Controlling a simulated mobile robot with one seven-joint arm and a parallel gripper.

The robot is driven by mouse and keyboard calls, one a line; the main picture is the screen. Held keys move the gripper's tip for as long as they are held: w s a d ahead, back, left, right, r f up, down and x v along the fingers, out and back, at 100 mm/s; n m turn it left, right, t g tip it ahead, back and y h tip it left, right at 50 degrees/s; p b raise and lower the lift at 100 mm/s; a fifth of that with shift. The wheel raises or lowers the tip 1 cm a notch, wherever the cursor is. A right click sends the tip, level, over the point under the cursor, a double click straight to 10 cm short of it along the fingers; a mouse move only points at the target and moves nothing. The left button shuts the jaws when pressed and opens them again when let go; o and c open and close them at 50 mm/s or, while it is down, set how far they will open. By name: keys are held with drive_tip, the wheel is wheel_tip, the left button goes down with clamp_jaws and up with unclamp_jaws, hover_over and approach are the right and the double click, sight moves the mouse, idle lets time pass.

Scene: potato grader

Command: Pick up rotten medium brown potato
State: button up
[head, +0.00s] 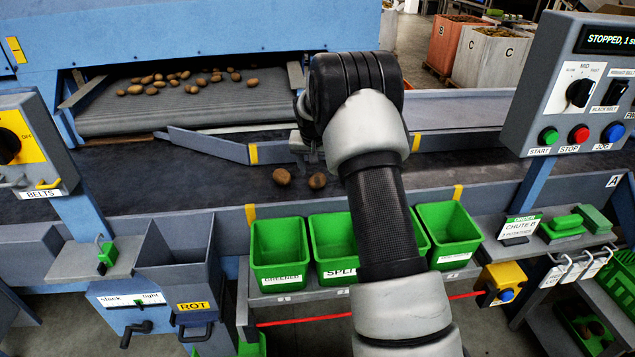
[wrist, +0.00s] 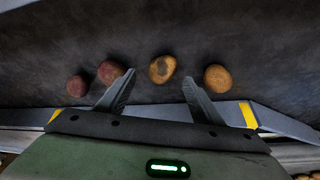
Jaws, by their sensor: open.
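A brown potato with a dark rotten-looking patch (wrist: 162,68) lies on the dark belt. In the wrist view it sits just beyond and between the fingertips of my gripper (wrist: 159,77), which is open and empty. In the head view this appears to be the right one (head: 317,181) of two potatoes in front of the gripper, whose fingers are mostly hidden by my arm. A plain brown potato (wrist: 214,78) lies just outside one finger; it shows in the head view too (head: 282,177).
Two reddish potatoes (wrist: 110,72) (wrist: 77,86) lie on the other side, one close to a finger. A grey diverter bar (head: 207,143) runs behind. Green bins (head: 279,252) and the ROT chute (head: 180,270) line the near edge. More potatoes (head: 160,83) lie on the far belt.

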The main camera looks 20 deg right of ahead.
sight(317, 177)
drive_tip(key=x, duration=0.5)
drive_tip(key=shift+w+a+f, duration=0.15)
drive_tip(key=shift+f, duration=0.15)
drive_tip(key=c, duration=1.1)
